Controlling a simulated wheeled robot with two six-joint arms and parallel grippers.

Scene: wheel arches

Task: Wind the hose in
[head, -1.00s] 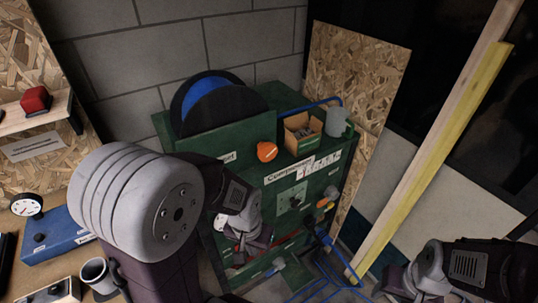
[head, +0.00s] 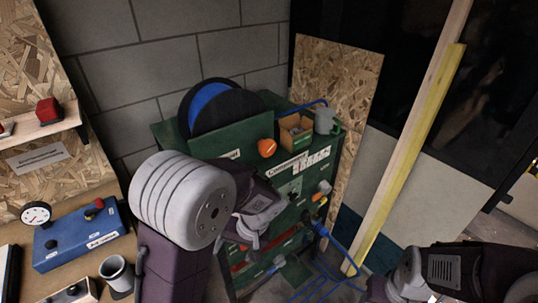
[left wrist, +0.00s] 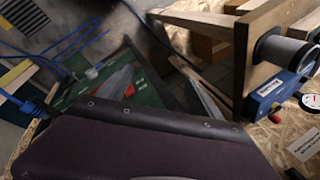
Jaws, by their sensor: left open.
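The hose reel, a black disc with a blue middle (head: 205,101), stands upright in the top of the green cabinet (head: 262,187). An orange knob (head: 266,147) sits at the cabinet's top front edge, right of the reel. The blue hose (head: 344,251) shows by the cabinet's lower right and hangs in loops toward the floor. Blue line also shows in the left wrist view (left wrist: 22,103). My left gripper (head: 255,240) is open in front of the cabinet, below the knob and apart from it. My right gripper (head: 398,290) is low at right; its jaws are unclear.
A cardboard box (head: 296,131) and a grey jug (head: 326,120) stand on the cabinet's right top. A yellow plank (head: 410,160) leans at right. A blue gauge box (head: 80,238) and a grey mug (head: 116,273) are on the left bench.

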